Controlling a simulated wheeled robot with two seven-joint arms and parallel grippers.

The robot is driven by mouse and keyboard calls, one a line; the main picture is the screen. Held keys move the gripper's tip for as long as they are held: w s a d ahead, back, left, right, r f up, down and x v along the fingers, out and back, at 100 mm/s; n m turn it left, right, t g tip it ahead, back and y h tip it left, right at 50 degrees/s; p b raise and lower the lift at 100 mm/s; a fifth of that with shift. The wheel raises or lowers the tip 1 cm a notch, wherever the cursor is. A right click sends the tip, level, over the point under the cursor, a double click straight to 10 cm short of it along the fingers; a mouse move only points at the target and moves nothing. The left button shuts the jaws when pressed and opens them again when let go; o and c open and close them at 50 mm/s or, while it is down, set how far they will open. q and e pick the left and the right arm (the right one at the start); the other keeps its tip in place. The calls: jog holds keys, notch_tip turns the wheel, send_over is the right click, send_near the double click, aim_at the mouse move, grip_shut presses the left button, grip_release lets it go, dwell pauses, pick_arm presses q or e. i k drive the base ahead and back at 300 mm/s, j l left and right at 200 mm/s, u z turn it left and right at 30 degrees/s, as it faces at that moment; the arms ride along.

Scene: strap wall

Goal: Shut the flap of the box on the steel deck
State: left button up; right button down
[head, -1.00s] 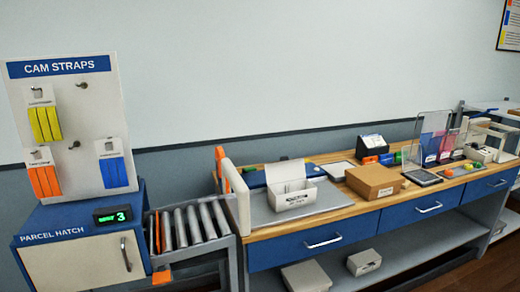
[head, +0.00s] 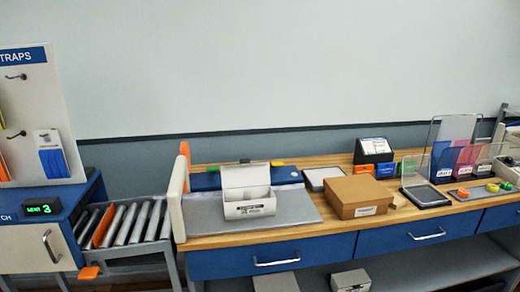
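The white box (head: 250,210) stands on the grey steel deck (head: 297,212) at the left part of the wooden bench. Its flap (head: 245,175) stands up at the back, so the box is open. Its inside looks white and empty, with a divider line. Dark print shows on its front face. Neither of my grippers is in the head view.
A closed brown carton (head: 359,195) stands right of the deck. A white upright panel with orange edging (head: 177,205) bounds the deck's left side. A roller conveyor (head: 130,222) lies further left. The deck's right part is bare.

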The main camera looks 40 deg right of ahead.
aim_at(245, 174)
jog(key=k+l, duration=0.1)
jog(key=l, duration=0.35)
jog(key=k+l, duration=0.1)
jog(key=l, duration=0.3)
jog(key=k+l, duration=0.1)
jog(key=l, duration=0.35)
jog(key=k+l, duration=0.1)
jog(key=l, duration=0.3)
